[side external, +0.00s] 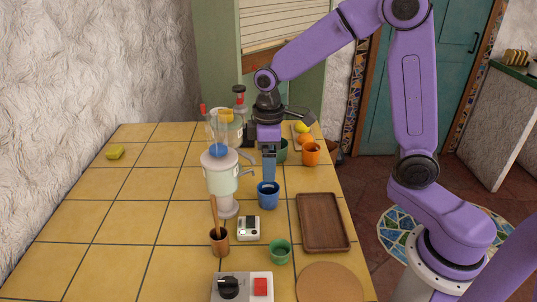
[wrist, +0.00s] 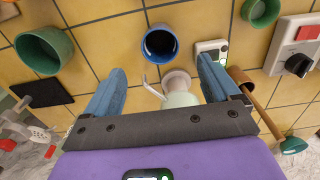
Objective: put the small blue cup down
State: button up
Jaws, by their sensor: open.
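The small blue cup (side external: 268,197) stands upright on the yellow tiled counter, near the middle. In the wrist view the blue cup (wrist: 160,44) shows its open rim and dark blue inside, just beyond the fingertips. My gripper (side external: 269,178) points down at the cup, with its blue fingers close above or behind the rim; I cannot tell whether they touch it. In the wrist view my gripper (wrist: 161,68) is open, its fingers wide apart with nothing held between them.
A white blender (side external: 222,178) stands close left of my gripper. A small white device (side external: 248,228), a brown cup (side external: 219,243) with a spoon and a green cup (side external: 279,254) stand nearer. A wooden tray (side external: 323,222) lies right; an orange cup (side external: 311,154) stands behind. The left counter is mostly clear.

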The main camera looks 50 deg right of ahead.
jog(key=s+d+r+n, duration=0.1)
jog(key=s, duration=1.1)
jog(key=s+d+r+n, duration=0.1)
jog(key=s+n, duration=0.1)
jog(key=s, duration=1.1)
jog(key=shift+s+d+n, duration=0.15)
jog(key=shift+d+n, duration=0.15)
jog(key=shift+d, duration=0.05)
jog(key=shift+r, duration=0.1)
